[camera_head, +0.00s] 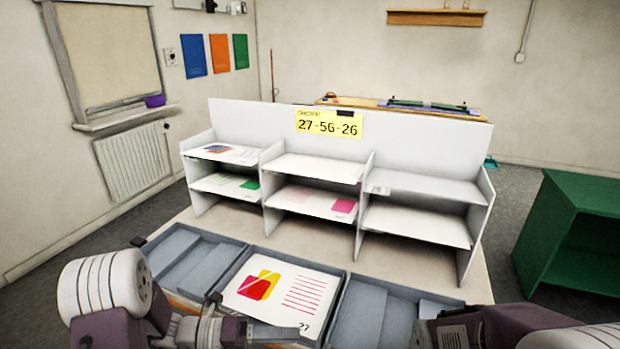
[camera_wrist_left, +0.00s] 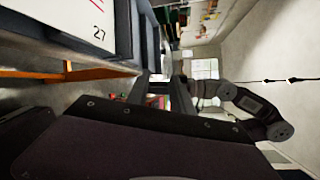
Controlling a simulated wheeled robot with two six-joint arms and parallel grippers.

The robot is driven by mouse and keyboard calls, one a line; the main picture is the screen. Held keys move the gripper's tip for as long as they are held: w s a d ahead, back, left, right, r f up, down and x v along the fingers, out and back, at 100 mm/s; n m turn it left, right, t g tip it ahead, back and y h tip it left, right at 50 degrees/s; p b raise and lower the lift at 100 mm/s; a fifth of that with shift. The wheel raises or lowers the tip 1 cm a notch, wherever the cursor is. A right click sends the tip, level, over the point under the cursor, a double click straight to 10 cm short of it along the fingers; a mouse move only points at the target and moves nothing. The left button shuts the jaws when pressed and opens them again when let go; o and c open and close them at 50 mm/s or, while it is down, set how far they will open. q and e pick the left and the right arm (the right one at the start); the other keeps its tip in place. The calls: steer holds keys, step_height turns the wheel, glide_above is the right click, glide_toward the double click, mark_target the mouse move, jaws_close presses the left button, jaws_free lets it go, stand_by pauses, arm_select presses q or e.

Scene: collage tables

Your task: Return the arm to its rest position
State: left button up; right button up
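My left arm comes in at the lower left of the head view. Its gripper (camera_head: 245,329) lies low at the front edge of the trays, by the lower edge of the page; I cannot tell whether its fingers are apart. The white page (camera_head: 284,292) has a red and yellow picture, red lines and the number 27, and lies in the middle grey tray. Its corner with the 27 also shows in the left wrist view (camera_wrist_left: 95,18), at the upper left. My right arm shows at the lower right of the head view; its fingertips cannot be made out.
Grey trays flank the page, left (camera_head: 190,262) and right (camera_head: 372,318), and look empty. Behind stands a white shelf unit (camera_head: 415,183) with a yellow sign (camera_head: 328,123) reading 27-56-26. Some compartments hold printed sheets. A green cabinet (camera_head: 545,225) stands at the right.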

arm_select(q)
steer(key=s+f+m+g+y, duration=0.25)
steer(key=s+m+y, duration=0.25)
steer(key=s+m, duration=0.25)
steer(key=s+f+m+g+y, duration=0.1)
steer(key=s+m+g+y, duration=0.25)
steer(key=s+m, duration=0.45)
steer(key=w+a+f+m+t+y, duration=0.2)
steer(key=w+a+m+y, duration=0.15)
steer(key=a+m, duration=0.35)
steer(key=w+a+f+m+t+y, duration=0.25)
steer(key=a+m+y, duration=0.2)
steer(key=m, duration=0.45)
step_height(320, 180, up, 13)
steer(key=m+p, duration=0.1)
steer(key=p, duration=1.1)
steer(key=shift+w+f+t+h, duration=0.2)
steer(key=shift+w+t+h, duration=0.05)
steer(key=shift+t+h, duration=0.1)
